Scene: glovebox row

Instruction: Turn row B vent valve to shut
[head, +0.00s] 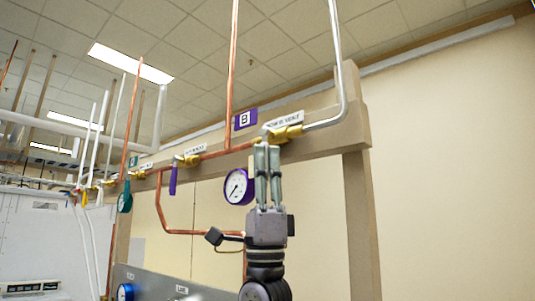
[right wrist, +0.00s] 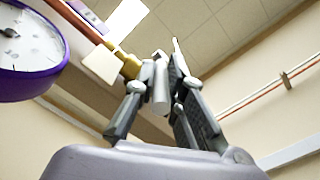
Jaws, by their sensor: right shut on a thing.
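The row B vent valve (head: 288,133) is a brass body on the horizontal pipe run, under a white label (head: 284,120) and right of the purple B sign (head: 245,119). My right gripper (head: 267,148) reaches up from below, fingers upright at the valve. In the right wrist view its fingers (right wrist: 165,72) are closed around a short grey handle piece (right wrist: 160,88) beside the brass fitting (right wrist: 131,66). The fingers hide most of the handle, so I cannot tell its full angle. My left gripper is in neither view.
A purple-rimmed gauge (head: 239,187) hangs close left of my right gripper; it also fills the left of the wrist view (right wrist: 30,50). A purple valve handle (head: 173,180) hangs farther left. A beige post (head: 361,225) stands to the right.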

